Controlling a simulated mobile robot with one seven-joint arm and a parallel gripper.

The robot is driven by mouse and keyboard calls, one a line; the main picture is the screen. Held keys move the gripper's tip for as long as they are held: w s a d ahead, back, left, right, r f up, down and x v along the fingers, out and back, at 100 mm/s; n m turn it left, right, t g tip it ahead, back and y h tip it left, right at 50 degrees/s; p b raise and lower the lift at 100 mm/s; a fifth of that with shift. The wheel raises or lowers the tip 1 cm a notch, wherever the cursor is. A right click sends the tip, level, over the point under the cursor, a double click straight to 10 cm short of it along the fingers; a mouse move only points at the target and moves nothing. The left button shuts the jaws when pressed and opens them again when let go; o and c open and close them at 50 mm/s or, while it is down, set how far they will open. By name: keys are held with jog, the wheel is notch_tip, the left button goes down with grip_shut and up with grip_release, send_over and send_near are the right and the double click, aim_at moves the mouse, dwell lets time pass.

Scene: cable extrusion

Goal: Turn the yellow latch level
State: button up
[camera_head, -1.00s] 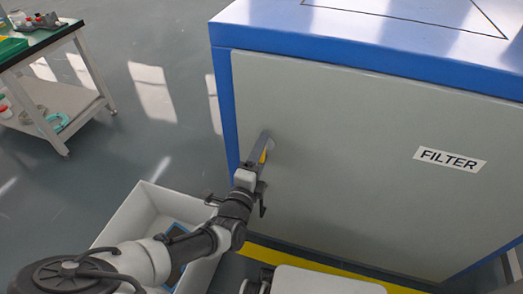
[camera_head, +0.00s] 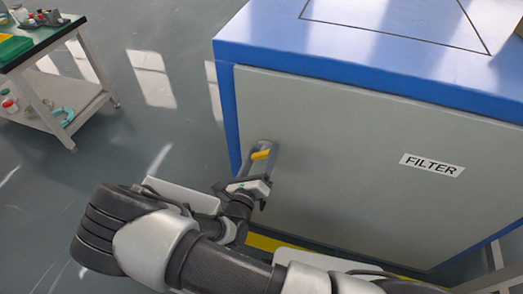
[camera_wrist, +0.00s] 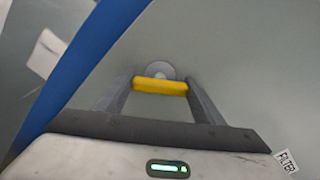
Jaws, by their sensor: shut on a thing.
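The yellow latch (camera_head: 261,154) sits on the grey door of the filter cabinet, near the door's left edge. In the wrist view the latch (camera_wrist: 160,86) is a short yellow bar in front of a round grey base plate (camera_wrist: 160,70). It lies crosswise between the two fingers of my gripper (camera_wrist: 160,92), which is shut on it. In the head view the latch looks close to level, with a slight tilt. My gripper (camera_head: 262,163) reaches it from below and in front. The fingers hide the ends of the latch.
The blue-framed cabinet has a pale door (camera_head: 350,160) with a FILTER label (camera_head: 432,165). A table (camera_head: 50,45) with a lower shelf stands at the far left. Open floor lies between table and cabinet.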

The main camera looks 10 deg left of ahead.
jog(key=m+p, duration=0.1)
jog(key=m, duration=0.2)
jog(key=shift+d+r+m, duration=0.1)
jog(key=shift+m, duration=0.3)
jog(key=shift+m+p, duration=0.4)
jog(key=shift+m, duration=1.5)
jog(key=o, duration=1.1)
jog(key=shift+c, duration=0.2)
jog(key=s+a, duration=0.1)
jog(key=s, duration=1.6)
jog(key=shift+s+a+p, duration=0.15)
jog(key=shift+a+p, duration=0.1)
jog(key=shift+p, duration=0.05)
